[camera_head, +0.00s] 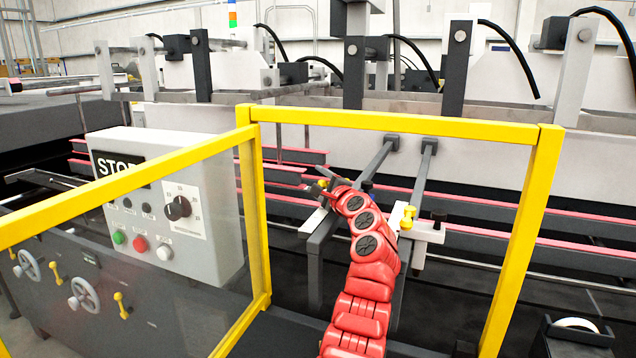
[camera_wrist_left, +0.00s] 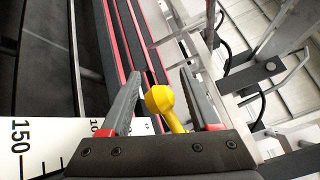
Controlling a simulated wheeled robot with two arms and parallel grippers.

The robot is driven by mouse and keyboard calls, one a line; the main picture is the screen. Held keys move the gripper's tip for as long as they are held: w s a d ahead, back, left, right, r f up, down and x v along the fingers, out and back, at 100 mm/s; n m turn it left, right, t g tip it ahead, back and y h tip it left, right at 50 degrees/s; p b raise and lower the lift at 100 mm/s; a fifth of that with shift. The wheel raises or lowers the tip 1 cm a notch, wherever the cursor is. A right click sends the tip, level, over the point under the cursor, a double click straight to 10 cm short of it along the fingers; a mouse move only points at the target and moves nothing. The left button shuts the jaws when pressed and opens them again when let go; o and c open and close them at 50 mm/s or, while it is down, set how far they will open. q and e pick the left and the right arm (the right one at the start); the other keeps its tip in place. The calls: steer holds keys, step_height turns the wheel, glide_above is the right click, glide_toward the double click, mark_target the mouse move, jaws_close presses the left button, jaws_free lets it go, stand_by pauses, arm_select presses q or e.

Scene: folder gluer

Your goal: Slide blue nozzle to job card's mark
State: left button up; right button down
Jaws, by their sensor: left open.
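My left gripper (camera_head: 322,184) is at the end of the red arm, over the left dark bar inside the yellow guard frame. In the left wrist view its two fingers (camera_wrist_left: 159,76) are apart, with a yellow round-headed knob (camera_wrist_left: 160,100) between them; neither finger clearly touches it. A white ruler (camera_wrist_left: 45,145) marked 150 lies beside the gripper; it also shows in the head view (camera_head: 314,221). A tiny blue spot (camera_head: 367,185) shows just behind the wrist; I cannot tell whether it is the blue nozzle. I cannot make out the job card. My right gripper is out of view.
A yellow guard frame (camera_head: 395,119) surrounds the reach. A grey STOP control box (camera_head: 205,235) stands left. A second yellow knob (camera_head: 407,216) sits on the right bar, close to my arm. Red-edged rails (camera_head: 470,202) run behind.

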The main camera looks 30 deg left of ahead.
arm_select(q)
steer(key=s+d+r, duration=0.2)
steer(key=s+d, duration=0.2)
steer(key=s, duration=0.3)
steer(key=s+d+r, duration=0.3)
steer(key=s, duration=0.4)
steer(key=shift+d, duration=0.4)
stand_by(0.5)
